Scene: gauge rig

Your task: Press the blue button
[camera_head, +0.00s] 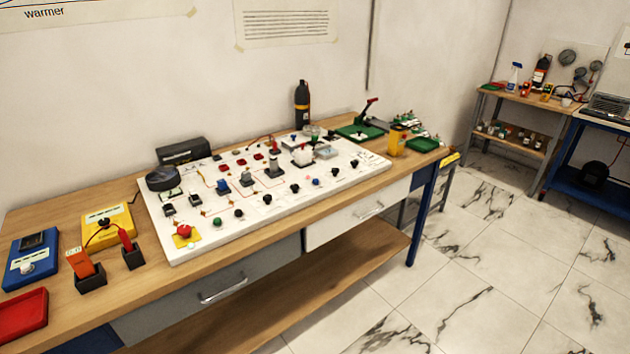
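A white panel board (230,232) lies on the wooden workbench, carrying several buttons, knobs and small modules. A small blue button (316,182) sits in the row along the board's front edge, between black knobs on either side. My gripper is not in view, and nothing is touching the blue button.
A red mushroom button (183,230) on a yellow base and a green button (217,221) sit at the board's front left. A yellow box (109,227), blue box (30,258) and red tray (22,314) stand left. A dark bottle (302,104) stands behind. Tiled floor (440,300) is clear.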

